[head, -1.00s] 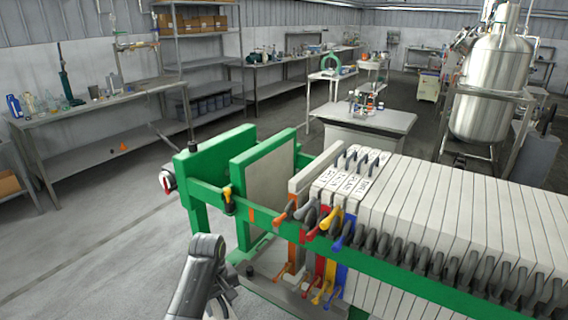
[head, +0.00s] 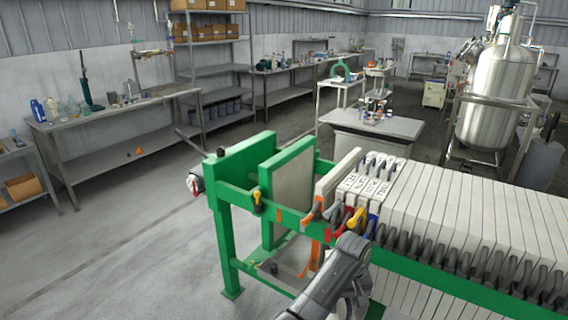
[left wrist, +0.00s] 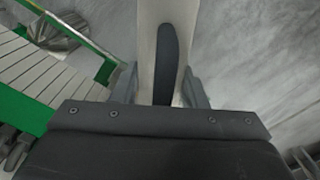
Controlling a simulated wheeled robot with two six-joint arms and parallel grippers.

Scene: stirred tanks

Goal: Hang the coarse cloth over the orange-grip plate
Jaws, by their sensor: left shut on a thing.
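The orange-grip plate (head: 338,174) is a pale upright plate in the green press frame (head: 232,238), left of several labelled plates with other grip colours. Its orange grip (head: 312,214) shows at the front rail. My left arm (head: 335,278) rises in front of the coloured grips and hides part of them; its fingers are not clear there. In the left wrist view, my left gripper (left wrist: 160,88) is shut on a pale thing (left wrist: 146,35) with a dark strip down its middle. I cannot tell whether this is the coarse cloth. My right gripper is not in view.
The long row of white plates (head: 470,215) fills the press to the right. A thick pale plate (head: 293,180) stands upright at the left end, with a gap before the orange-grip plate. A grey table (head: 372,124) stands behind. The floor at left is clear.

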